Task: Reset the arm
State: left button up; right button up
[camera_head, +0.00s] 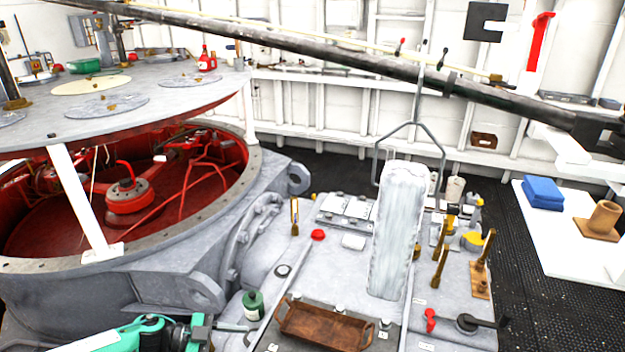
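My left arm, white and teal, comes in at the bottom left corner. Its gripper (205,334) is low in the picture, left of the brown tray (322,326) and below the green bottle (253,305). The bottom edge cuts off part of the gripper, and I cannot tell whether its fingers are open or shut. I see nothing clearly held in it. My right arm and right gripper are not in view.
A grey machine deck (345,245) carries a tall pale block (396,230), a red knob (318,235) and several brass levers. A round open housing (130,202) with red insides stands left. A blue box (543,193) lies on a white surface at right.

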pick_arm(q)
jog(key=d+r+n+t+y, duration=0.2)
jog(key=d+r+n+t, duration=0.2)
jog(key=d+n+t, duration=0.5)
jog(key=s+a+f+n+g+y, duration=0.25)
jog(key=s+a+y, duration=0.2)
jog(key=s, duration=0.45)
jog(key=s+a+f+n+g+y, duration=0.25)
jog(key=s+a+y, duration=0.2)
jog(key=s, duration=0.45)
jog(key=s+a+f+n+g+y, duration=0.1)
jog(key=s+a+n+g+y, duration=0.15)
jog(key=s+a+y, duration=0.4)
notch_tip(320, 180, down, 40)
jog(key=s+d+r+h+b, duration=0.1)
jog(key=s+d+h+b, duration=0.15)
jog(key=b, duration=0.75)
jog(key=s+a+f+b, duration=0.1)
jog(key=s+f+b, duration=0.2)
jog(key=s+f, duration=0.3)
jog(key=s+a+f+g+b, duration=0.1)
jog(key=s+f, duration=0.5)
jog(key=f, duration=0.9)
jog(key=s+a+f+g+b, duration=0.1)
jog(key=s+a+f+b, duration=0.1)
jog(key=s+f+b, duration=0.4)
notch_tip(320, 180, down, 4)
jog(key=shift+s+a+f, duration=0.2)
jog(key=shift+s, duration=0.15)
